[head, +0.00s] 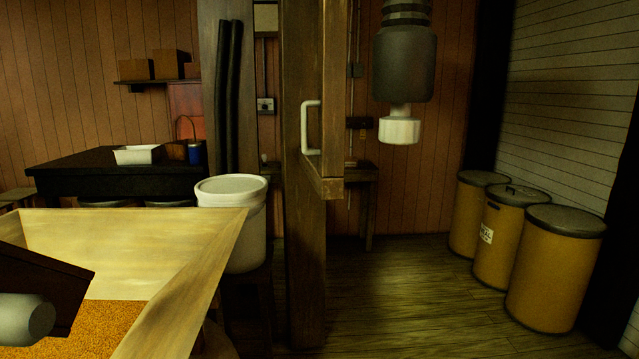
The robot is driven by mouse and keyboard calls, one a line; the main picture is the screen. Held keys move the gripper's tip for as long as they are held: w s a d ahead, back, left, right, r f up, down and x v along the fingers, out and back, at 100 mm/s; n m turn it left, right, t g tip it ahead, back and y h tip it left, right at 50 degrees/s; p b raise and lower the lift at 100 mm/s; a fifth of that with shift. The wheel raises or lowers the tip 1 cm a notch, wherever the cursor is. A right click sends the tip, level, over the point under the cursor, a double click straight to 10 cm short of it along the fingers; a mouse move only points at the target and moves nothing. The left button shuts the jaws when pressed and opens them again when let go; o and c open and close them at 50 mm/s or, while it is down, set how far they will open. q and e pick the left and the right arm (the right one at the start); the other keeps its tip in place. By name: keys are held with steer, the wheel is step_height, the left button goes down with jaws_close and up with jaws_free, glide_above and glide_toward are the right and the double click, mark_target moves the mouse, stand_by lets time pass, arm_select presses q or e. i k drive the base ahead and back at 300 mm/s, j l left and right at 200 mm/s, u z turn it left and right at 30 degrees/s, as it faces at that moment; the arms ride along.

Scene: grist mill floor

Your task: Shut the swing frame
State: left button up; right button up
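The swing frame (335,90) is a wooden frame in the middle of the head view. It stands open, seen nearly edge-on beside a thick dark wooden post (303,260). Its lower corner (326,188) hangs well above the floor, and its top runs out of the picture. A white D-shaped handle (305,128) is fixed upright on its left side. Nothing touches the handle. Its hinges cannot be made out. Neither of my grippers is in view.
A wooden bin (130,240) of orange grain fills the lower left. A white tub (235,205) stands behind it. A dark grey cylinder (403,65) with a white end hangs right of the frame. Several yellow drums (552,270) line the right wall. The middle floor is clear.

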mark_target(313, 35)
steer(key=i+l, duration=0.2)
steer(key=i, duration=0.2)
steer(key=i+l, duration=0.2)
steer(key=i, duration=0.15)
steer(key=i+l, duration=0.15)
steer(key=i, duration=0.25)
steer(key=l+z, duration=0.05)
